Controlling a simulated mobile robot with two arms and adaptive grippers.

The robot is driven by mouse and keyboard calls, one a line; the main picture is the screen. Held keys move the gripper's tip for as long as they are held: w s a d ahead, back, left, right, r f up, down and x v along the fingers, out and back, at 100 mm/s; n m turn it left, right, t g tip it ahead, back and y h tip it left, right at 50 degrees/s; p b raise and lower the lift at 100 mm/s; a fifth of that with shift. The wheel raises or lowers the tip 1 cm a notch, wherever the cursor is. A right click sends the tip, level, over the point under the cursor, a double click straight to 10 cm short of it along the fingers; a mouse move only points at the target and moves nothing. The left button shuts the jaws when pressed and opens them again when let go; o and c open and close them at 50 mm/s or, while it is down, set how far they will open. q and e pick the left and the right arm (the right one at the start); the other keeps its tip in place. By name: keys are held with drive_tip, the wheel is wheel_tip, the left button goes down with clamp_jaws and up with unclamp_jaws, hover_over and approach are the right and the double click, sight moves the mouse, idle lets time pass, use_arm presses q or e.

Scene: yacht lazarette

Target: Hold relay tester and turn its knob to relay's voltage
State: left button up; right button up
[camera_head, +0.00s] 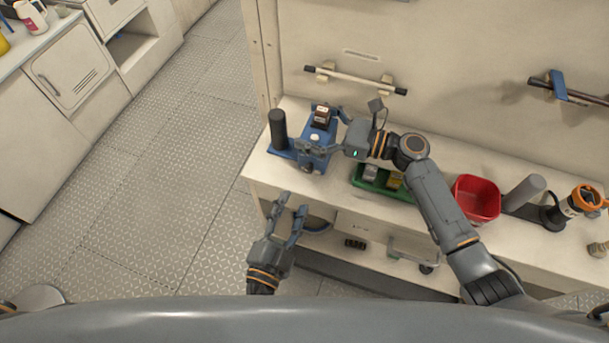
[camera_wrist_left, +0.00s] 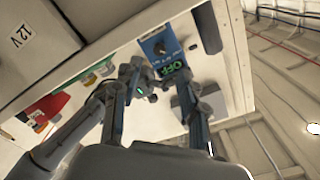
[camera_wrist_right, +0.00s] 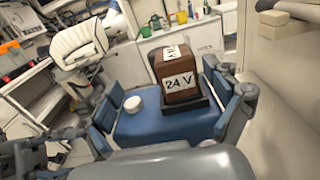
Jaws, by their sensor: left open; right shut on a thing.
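The blue relay tester (camera_head: 318,154) is at the left end of the bench. A brown relay (camera_wrist_right: 180,80) labelled 24 V sits in its black socket. A white round part (camera_wrist_right: 133,103) is on top; I cannot tell if it is the knob. In the left wrist view the tester's face (camera_wrist_left: 165,45) has white marks, a small dark round part and a green display (camera_wrist_left: 173,69) reading OFF. My right gripper (camera_head: 322,133) is shut on the tester, fingers on opposite sides. My left gripper (camera_head: 291,204) is open and empty, in front of the bench and below the tester.
A dark cylinder (camera_head: 278,129) stands close left of the tester. A green tray (camera_head: 370,187) with small blocks and a red bin (camera_head: 477,198) are to the right. A 12V label (camera_wrist_left: 21,35) shows on a front panel. Floor left of the bench is clear.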

sight(307, 171)
use_arm(q)
drive_tip(key=x, duration=0.8)
drive_tip(key=shift+w, duration=0.15)
clamp_jaws()
